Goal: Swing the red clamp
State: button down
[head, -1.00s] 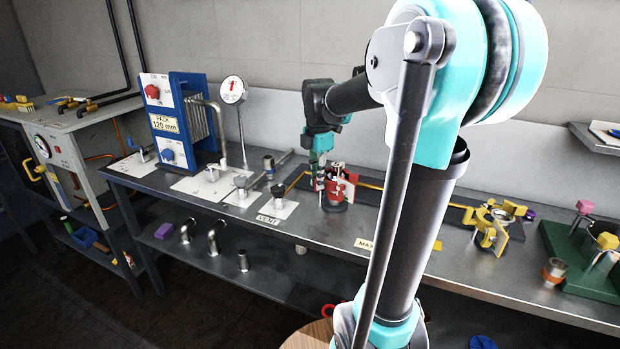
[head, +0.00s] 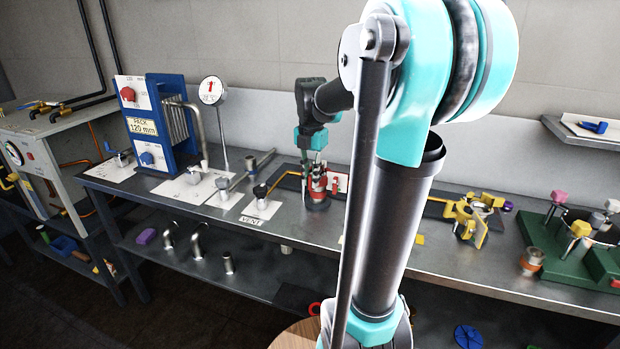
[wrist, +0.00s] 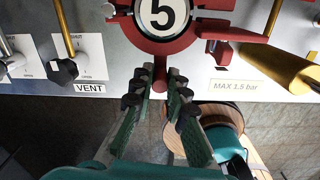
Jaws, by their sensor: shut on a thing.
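The red clamp (wrist: 190,38) shows at the top of the wrist view as a red ring around a white disc marked 5. A short red stem points down from it, between my fingers. My gripper (wrist: 160,88) is shut on that stem, one dark ribbed finger on each side. In the head view the red clamp (head: 318,187) sits on the steel bench, and my gripper (head: 314,170) reaches down to it from above. The fingers partly cover the clamp there, so the contact is hard to see.
A black VENT valve knob (wrist: 62,72) is left of my fingers, and a brass cylinder (wrist: 285,70) is right. A yellow clamp (head: 470,215) and a green stand (head: 570,265) are further right on the bench. A blue plate pack (head: 150,130) stands at left.

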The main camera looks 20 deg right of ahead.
jog(key=shift+d, duration=0.1)
jog(key=c, duration=1.5)
grip_release()
notch_tip(320, 180, up, 12)
jog(key=shift+r, duration=0.1)
